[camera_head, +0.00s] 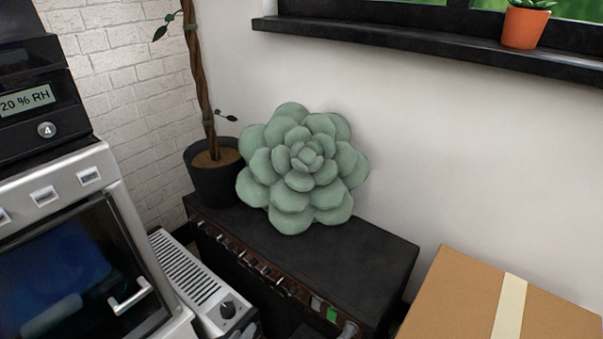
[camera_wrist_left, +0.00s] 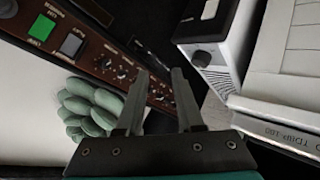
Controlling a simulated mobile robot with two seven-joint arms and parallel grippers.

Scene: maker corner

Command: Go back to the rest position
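My left gripper (camera_wrist_left: 160,82) shows in the left wrist view. Its two dark fingers stand apart with nothing between them, so it is open and empty. Behind the fingers is the brown control panel of a black amplifier (camera_wrist_left: 125,70), close by; I cannot tell the exact gap. In the head view I cannot clearly make out the left gripper. My right gripper is in neither view.
The amplifier (camera_head: 375,255) carries a green succulent cushion (camera_head: 300,165) and a potted plant (camera_head: 213,185). A white heater (camera_head: 195,280) and an oven-like machine (camera_head: 125,215) stand left. A cardboard box (camera_head: 450,300) stands right. A window sill (camera_head: 400,42) runs above.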

